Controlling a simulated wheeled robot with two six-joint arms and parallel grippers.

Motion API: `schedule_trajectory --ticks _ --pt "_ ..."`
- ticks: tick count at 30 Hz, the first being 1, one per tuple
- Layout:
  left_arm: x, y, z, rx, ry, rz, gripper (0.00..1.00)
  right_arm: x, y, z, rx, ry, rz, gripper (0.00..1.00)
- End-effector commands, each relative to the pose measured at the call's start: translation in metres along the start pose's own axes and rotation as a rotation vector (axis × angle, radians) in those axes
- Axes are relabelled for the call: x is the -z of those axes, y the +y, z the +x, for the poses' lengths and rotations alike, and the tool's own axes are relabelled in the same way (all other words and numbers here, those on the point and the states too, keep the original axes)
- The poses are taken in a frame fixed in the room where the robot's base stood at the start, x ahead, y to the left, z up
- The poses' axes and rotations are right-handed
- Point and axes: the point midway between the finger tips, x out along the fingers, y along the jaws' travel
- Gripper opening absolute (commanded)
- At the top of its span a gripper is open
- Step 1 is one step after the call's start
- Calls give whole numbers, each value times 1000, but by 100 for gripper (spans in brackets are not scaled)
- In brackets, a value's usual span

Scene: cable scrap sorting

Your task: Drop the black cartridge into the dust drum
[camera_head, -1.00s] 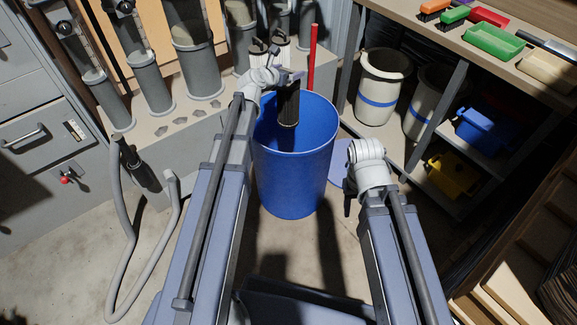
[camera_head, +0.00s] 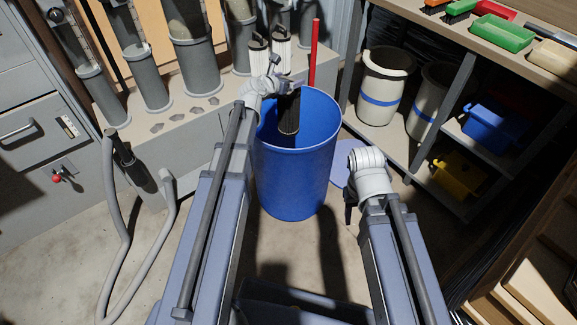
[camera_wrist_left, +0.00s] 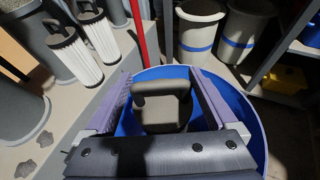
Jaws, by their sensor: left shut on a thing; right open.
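The black cartridge (camera_head: 289,114) hangs upright from my left gripper (camera_head: 285,84), which is shut on its top handle. Its lower part is inside the mouth of the blue dust drum (camera_head: 293,180), below the rim. In the left wrist view the grey-black cartridge top (camera_wrist_left: 162,112) sits between the two fingers, with the blue drum rim (camera_wrist_left: 258,130) around it.
Two white pleated cartridges (camera_head: 258,54) stand on the grey bench behind the drum. A red pole (camera_head: 314,52) rises behind it. A blue lid (camera_head: 349,160) lies on the floor at right. A shelf with cream bins (camera_head: 383,85) stands further right. A grey hose (camera_head: 124,235) is at left.

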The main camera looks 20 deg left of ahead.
Motion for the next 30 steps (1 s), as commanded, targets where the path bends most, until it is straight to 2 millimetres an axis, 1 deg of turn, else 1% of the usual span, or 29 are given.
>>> schedule_trajectory --ticks 1,2,3,4,11,16,20,27,30 --pt "-1 0 0 -1 -1 -1 0 0 0 0 0 0 0 50" --pt "-1 0 0 -1 -1 -1 92 0 0 0 0 0 0 50" --pt "-1 0 0 -1 -1 0 97 0 0 0 0 0 0 50" --pt "-1 0 0 -1 -1 0 100 0 0 0 0 0 0 50" --pt "0 0 0 0 1 0 100 0 0 0 0 0 0 50" --pt "-1 0 -8 0 0 0 100 0 0 -4 0 0 1 50" --pt "-2 0 -24 -1 0 -1 100 -1 1 -10 -1 -1 2 50" --pt "-2 -1 -64 -2 -1 -1 100 -2 3 -26 -1 -1 4 50" --pt "-2 -1 -75 -1 0 -1 100 -2 3 -30 0 -1 4 50"
